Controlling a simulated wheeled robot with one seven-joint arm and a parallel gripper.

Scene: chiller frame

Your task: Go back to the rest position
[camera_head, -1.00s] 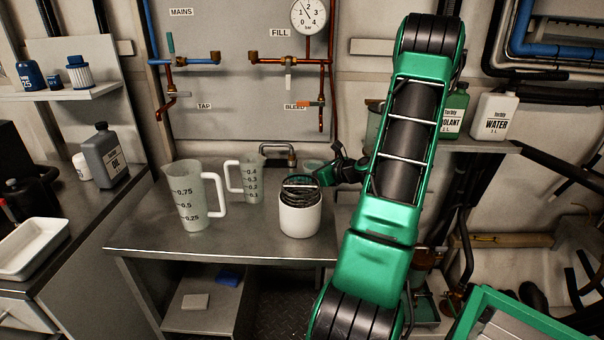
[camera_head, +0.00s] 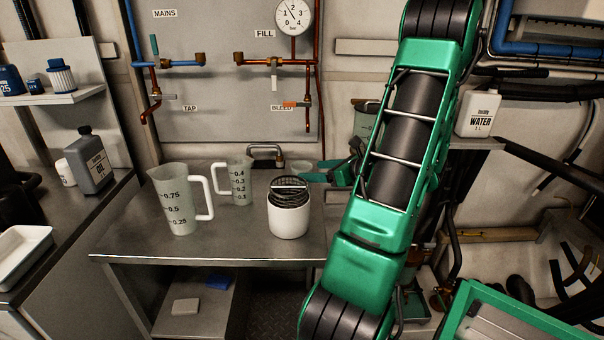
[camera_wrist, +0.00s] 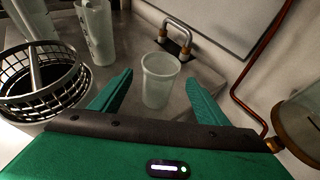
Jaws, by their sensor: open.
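My gripper (camera_wrist: 155,92) is open in the wrist view, its two green fingers spread apart with nothing held. A small translucent cup (camera_wrist: 160,80) stands on the steel bench beyond and between the fingers, apart from them as far as I can see. In the head view my green arm rises through the right of the picture, and my gripper (camera_head: 325,172) shows partly behind it, next to the cup (camera_head: 301,168) at the back of the bench.
A white pot with a dark wire basket (camera_head: 289,215) stands on the bench (camera_head: 120,238), near my gripper. Two measuring jugs, a large one (camera_head: 178,200) and a smaller one (camera_head: 239,183), stand left of it. Copper pipes (camera_head: 308,110) run down the wall panel behind. The bench's front left is clear.

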